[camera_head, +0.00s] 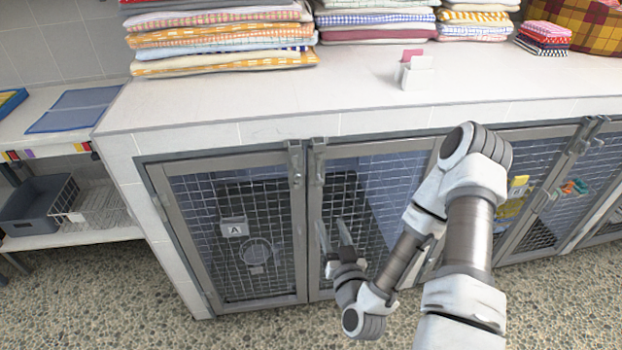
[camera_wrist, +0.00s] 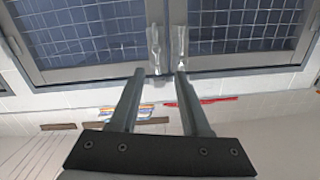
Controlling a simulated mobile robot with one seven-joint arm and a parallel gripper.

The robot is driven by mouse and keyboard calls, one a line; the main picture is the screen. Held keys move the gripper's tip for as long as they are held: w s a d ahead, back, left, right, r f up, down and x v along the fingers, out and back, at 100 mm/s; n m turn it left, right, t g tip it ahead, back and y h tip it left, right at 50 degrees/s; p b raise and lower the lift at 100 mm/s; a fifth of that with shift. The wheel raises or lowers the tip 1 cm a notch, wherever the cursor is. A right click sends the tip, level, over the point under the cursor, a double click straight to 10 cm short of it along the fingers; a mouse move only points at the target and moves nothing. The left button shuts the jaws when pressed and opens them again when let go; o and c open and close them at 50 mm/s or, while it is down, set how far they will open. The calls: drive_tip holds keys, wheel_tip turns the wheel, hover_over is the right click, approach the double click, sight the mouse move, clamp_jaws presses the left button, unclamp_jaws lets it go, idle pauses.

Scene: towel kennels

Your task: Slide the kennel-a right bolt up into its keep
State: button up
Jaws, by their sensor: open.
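Kennel A has two mesh doors. The left door (camera_head: 300,235) and right door (camera_head: 314,235) meet at the middle, with an "A" label (camera_head: 234,228) on the left side. An upright metal bolt is at the top inner corner of each: the left bolt (camera_head: 295,168) and the right bolt (camera_head: 319,165). My gripper (camera_head: 333,222) is open and empty, in front of the right door, below the bolts in the picture. The wrist view looks upside down; both bolts show there, one (camera_wrist: 155,45) ahead of the gap between my fingertips (camera_wrist: 159,73), the other (camera_wrist: 180,45) ahead of the right-hand finger.
A white tiled counter (camera_head: 215,105) overhangs the doors, with towel stacks (camera_head: 220,40) and a small card holder (camera_head: 414,74) on it. More kennel doors (camera_head: 540,200) stand to the right. A low shelf with a grey bin (camera_head: 38,205) is at left. The pebbled floor in front is clear.

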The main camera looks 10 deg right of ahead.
drive_tip(key=shift+s+d+f+m+h, duration=0.1)
drive_tip(key=shift+f+m+h, duration=0.05)
drive_tip(key=shift+m+h, duration=0.2)
drive_tip(key=b, duration=1)
approach(321, 184)
drive_tip(key=w, duration=0.5)
drive_tip(key=w+b, duration=0.1)
drive_tip(key=w, duration=0.5)
drive_tip(key=shift+w+f, duration=0.2)
drive_tip(key=shift+w, duration=0.15)
clamp_jaws()
idle(0.4)
